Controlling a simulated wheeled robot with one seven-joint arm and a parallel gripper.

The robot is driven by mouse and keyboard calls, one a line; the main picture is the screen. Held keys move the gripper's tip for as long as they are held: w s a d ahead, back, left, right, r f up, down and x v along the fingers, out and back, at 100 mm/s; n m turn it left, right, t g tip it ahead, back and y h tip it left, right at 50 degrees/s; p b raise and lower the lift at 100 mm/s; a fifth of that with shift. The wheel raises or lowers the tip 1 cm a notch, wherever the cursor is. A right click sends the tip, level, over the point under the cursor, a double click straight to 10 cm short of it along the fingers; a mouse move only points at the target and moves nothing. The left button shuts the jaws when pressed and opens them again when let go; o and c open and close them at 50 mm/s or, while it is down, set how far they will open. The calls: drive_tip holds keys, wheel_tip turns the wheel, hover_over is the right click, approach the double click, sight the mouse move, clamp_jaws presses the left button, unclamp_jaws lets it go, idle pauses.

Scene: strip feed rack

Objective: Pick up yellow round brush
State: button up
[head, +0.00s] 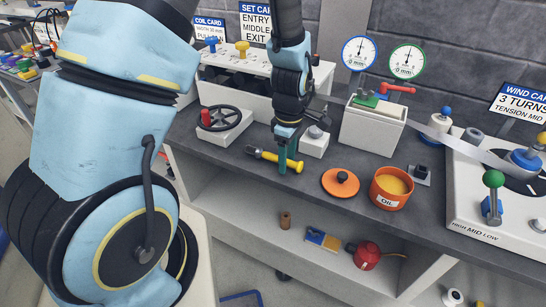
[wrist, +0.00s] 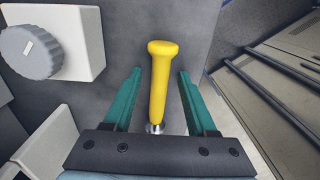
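The yellow round brush (head: 292,163) lies on the grey bench top near its front edge. Its black head (head: 252,152) points left in the head view. My gripper (head: 283,170) points down over the brush, with its teal fingers at the yellow handle. In the wrist view the handle (wrist: 161,82) shows between the two spread fingers of my gripper (wrist: 160,90), with a gap on each side. The gripper is open and holds nothing. The brush head is hidden behind the gripper body in the wrist view.
A white block with a grey knob (head: 314,143) stands just right of the gripper. A handwheel unit (head: 222,122) is to the left. An orange lid (head: 341,183) and oil pot (head: 391,187) stand to the right. The bench front edge is close by.

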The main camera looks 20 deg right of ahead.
clamp_jaws()
idle(0.6)
wheel_tip(320, 180, up, 10)
drive_tip(key=b, duration=0.1)
drive_tip(key=shift+b, duration=0.4)
drive_tip(key=c, duration=0.5)
unclamp_jaws()
clamp_jaws()
